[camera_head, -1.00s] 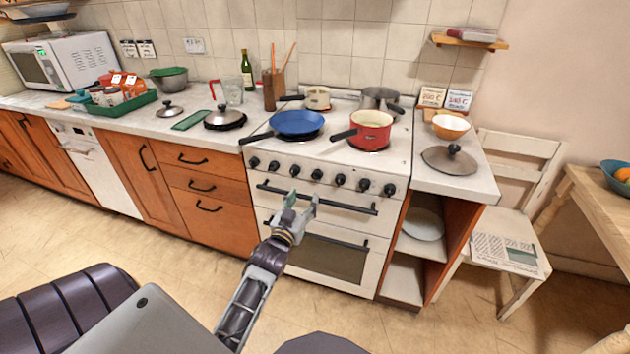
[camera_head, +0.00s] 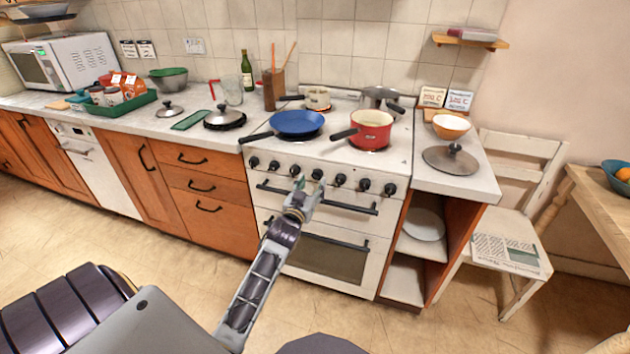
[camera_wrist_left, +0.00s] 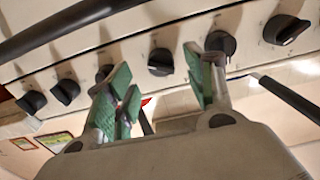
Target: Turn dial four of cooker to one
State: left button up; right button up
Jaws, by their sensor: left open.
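The white cooker (camera_head: 330,212) stands against the tiled wall with a row of black dials along its front. Dial four, near the row's middle (camera_head: 317,174), is partly behind my left gripper's fingertips (camera_head: 309,186). In the left wrist view, a black dial that appears to be dial four (camera_wrist_left: 160,62) lies beyond and between the green-padded fingers of my left gripper (camera_wrist_left: 165,85). The fingers are spread, with no visible contact on the dial. Its setting is too small to read. My right gripper is not in view.
A blue pan (camera_head: 297,122) and a red pot (camera_head: 371,128) stand on the hob, handles reaching left. A dark oven handle (camera_head: 320,200) runs below the dials, close to my left gripper. Neighbouring dials sit closely on both sides. The floor before the cooker is clear.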

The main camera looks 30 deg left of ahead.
aim_at(315, 179)
pick_arm(q)
jog(key=shift+x, duration=1.75)
jog(key=shift+w, duration=0.1)
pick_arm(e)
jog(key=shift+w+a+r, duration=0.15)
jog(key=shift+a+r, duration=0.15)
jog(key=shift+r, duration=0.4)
pick_arm(q)
jog(key=c, duration=1)
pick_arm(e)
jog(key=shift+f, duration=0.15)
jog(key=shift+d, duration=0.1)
